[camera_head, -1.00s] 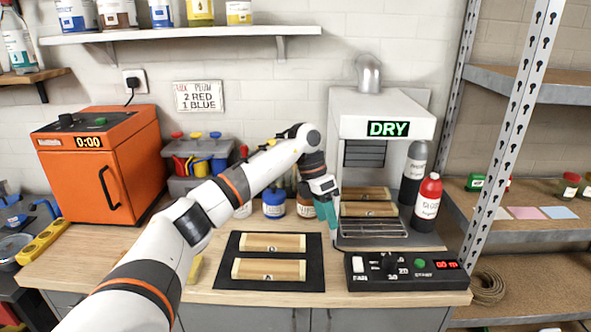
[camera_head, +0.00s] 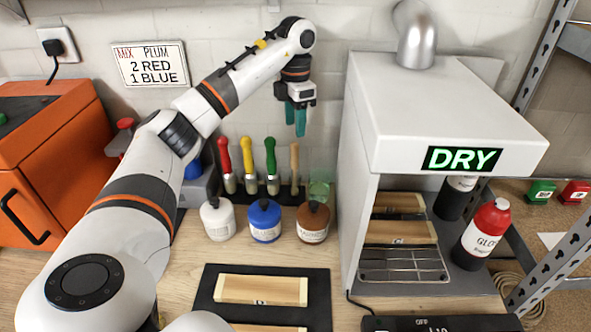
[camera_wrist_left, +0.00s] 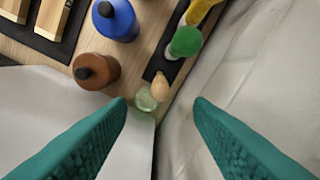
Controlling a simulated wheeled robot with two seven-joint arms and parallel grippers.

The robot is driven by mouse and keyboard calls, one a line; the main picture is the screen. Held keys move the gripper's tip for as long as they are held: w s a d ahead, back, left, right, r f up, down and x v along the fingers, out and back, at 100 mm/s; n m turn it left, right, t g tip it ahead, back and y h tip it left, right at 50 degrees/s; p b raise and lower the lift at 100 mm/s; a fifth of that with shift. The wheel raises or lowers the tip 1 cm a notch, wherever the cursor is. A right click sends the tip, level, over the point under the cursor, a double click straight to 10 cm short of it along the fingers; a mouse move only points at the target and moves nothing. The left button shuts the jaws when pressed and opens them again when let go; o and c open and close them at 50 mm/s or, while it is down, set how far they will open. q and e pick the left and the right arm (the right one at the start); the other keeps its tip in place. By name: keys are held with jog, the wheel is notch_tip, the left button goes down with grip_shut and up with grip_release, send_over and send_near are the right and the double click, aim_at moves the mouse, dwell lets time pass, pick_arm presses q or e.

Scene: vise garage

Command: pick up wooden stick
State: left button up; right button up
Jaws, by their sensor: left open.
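The wooden stick (camera_head: 294,162) stands upright, plain and pale, at the right end of a dark rack behind the bottles. In the left wrist view its rounded top (camera_wrist_left: 160,88) shows between and beyond my fingertips, beside a green glass jar (camera_wrist_left: 146,101). My left gripper (camera_head: 296,132) is open and empty, with teal fingers pointing down. In the head view it hangs just above the stick's top; the exact gap is hard to tell. The stick's lower part is hidden in the wrist view. My right gripper is not in view.
Red, yellow and green-handled brushes (camera_head: 247,165) stand left of the stick. White, blue and brown bottles (camera_head: 264,220) stand in front, and the glass jar (camera_head: 319,191) is close right. The white drying cabinet (camera_head: 440,105) stands to the right. The wall is close behind.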

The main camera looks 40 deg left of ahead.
aim_at(295, 144)
pick_arm(q)
jog(key=f, duration=0.3)
jog(key=f+p, duration=0.1)
jog(key=f, duration=0.1)
jog(key=shift+s+d, duration=0.15)
jog(key=shift+s, duration=0.15)
jog(key=shift+w+f, duration=0.1)
jog(key=shift+f, duration=0.15)
jog(key=f+p, duration=0.1)
jog(key=f, duration=0.3)
jog(key=shift+a+f+p, duration=0.15)
jog(key=shift+a+p, duration=0.05)
jog(key=shift+p, duration=0.2)
jog(key=shift+w+f, duration=0.1)
jog(key=shift+f, duration=0.35)
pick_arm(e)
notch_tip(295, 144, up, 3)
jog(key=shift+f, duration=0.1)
pick_arm(q)
grip_shut()
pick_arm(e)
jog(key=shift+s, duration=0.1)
